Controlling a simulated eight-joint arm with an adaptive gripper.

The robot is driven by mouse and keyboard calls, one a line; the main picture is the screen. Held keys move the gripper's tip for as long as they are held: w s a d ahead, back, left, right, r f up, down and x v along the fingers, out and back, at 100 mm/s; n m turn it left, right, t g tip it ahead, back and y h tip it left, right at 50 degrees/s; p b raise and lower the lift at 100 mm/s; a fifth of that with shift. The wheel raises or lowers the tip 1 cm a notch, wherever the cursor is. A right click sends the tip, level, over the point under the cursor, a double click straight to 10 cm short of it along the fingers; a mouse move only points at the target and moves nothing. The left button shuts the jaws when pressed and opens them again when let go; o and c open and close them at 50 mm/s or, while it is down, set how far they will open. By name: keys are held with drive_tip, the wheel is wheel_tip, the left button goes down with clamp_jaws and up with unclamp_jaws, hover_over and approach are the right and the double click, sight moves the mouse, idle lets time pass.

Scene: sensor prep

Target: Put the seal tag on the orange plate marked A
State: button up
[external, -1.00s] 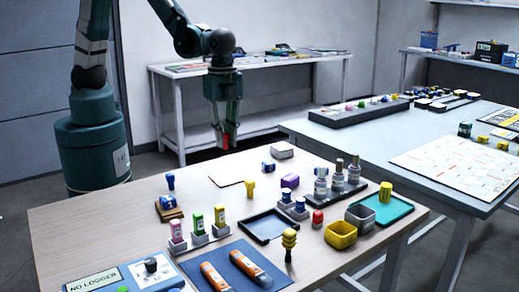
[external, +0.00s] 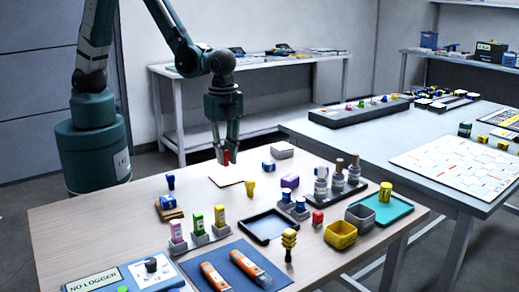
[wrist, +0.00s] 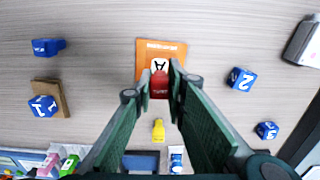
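My gripper (external: 227,157) points down, shut on the red seal tag (wrist: 160,86), which sits between its two fingertips. The tag also shows as a small red piece in the external view (external: 226,157). The orange plate marked A (wrist: 145,56) lies flat on the table, right below the tag. In the wrist view the tag overlaps the plate's lower part and partly covers the white patch with the letter. In the external view the tag appears to be a little above the plate; I cannot tell for sure whether they touch.
A yellow piece (wrist: 158,131) stands close to the plate. Blue blocks (wrist: 241,79) lie to the right in the wrist view, and another sits on a brown plate (wrist: 64,96) at the left. A grey-white box (external: 282,150) stands behind.

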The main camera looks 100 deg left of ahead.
sight(226, 166)
drive_tip(key=shift+f, duration=0.2)
drive_tip(key=shift+f+b, duration=0.45)
drive_tip(key=shift+f, duration=1.4)
drive_tip(key=shift+f, duration=0.15)
drive_tip(key=o, duration=0.6)
drive_tip(key=shift+o, duration=0.2)
wheel_tip(226, 166, up, 12)
drive_tip(key=p, duration=0.3)
drive_tip(key=shift+r, duration=0.2)
